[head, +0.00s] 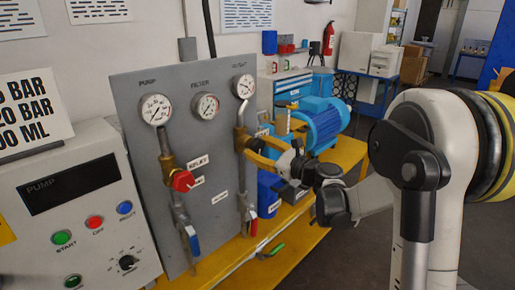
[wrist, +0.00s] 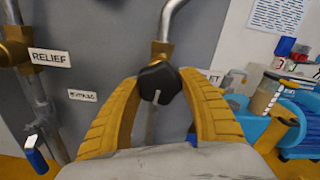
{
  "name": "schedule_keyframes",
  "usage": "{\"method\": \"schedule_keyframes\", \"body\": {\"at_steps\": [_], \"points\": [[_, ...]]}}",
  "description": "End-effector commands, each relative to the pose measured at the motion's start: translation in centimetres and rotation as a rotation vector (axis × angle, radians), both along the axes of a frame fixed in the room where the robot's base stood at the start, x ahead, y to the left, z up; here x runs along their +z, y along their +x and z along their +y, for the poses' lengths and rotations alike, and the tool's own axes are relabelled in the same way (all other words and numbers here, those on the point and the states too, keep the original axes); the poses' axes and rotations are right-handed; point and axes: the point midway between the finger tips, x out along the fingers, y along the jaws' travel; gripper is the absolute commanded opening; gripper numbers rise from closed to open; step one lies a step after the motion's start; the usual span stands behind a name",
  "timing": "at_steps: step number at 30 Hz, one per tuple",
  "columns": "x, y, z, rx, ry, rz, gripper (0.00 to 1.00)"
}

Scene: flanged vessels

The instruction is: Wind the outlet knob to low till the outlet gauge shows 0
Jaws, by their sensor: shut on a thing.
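The outlet gauge (head: 243,86) is at the upper right of the grey panel in the head view. It is too small to read surely. The black outlet knob (wrist: 159,82) sits on a brass fitting below it, in the middle of the wrist view. My gripper (wrist: 160,90) has its two yellow fingers on either side of the knob and is shut on it. In the head view my gripper (head: 250,145) reaches the outlet pipe from the right and hides the knob.
The panel (head: 215,160) also carries the pump gauge (head: 155,109), the filter gauge (head: 206,106), a red relief knob (head: 182,180) and a blue-handled valve (head: 193,240). A blue motor (head: 322,120) stands on the yellow bench right of the panel. A pump control box (head: 85,205) is at left.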

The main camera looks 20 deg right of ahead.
Motion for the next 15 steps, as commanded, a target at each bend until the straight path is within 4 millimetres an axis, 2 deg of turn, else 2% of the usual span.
{"method": "schedule_keyframes", "body": {"at_steps": [15], "points": [[0.08,0.07,-0.11,0.0,-0.425,-0.245,0.18]]}}
